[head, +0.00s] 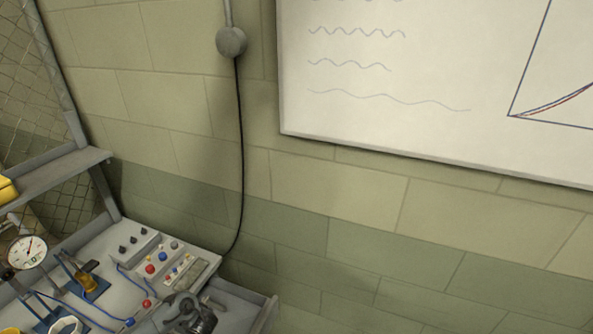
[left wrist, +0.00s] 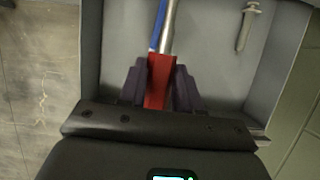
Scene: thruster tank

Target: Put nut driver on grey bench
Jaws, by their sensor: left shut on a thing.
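In the left wrist view my left gripper (left wrist: 160,88) is shut on the red handle of a tool, which looks like the nut driver (left wrist: 157,92). A blue strip and a bright metal shaft run up from the red part and out of the frame's top. The far end of the tool is out of view. The tool is over a grey walled tray or drawer (left wrist: 95,55). In the head view a grey bench (head: 118,297) is at the lower left. My right gripper is not in view.
A pale bolt-like piece (left wrist: 246,25) lies in the tray. The bench carries a control box (head: 165,262), a round gauge (head: 27,251), an orange-handled item (head: 84,282) and blue wires. A dark rounded thing (head: 188,314) is at the bottom edge. A black cable (head: 241,150) hangs down the wall.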

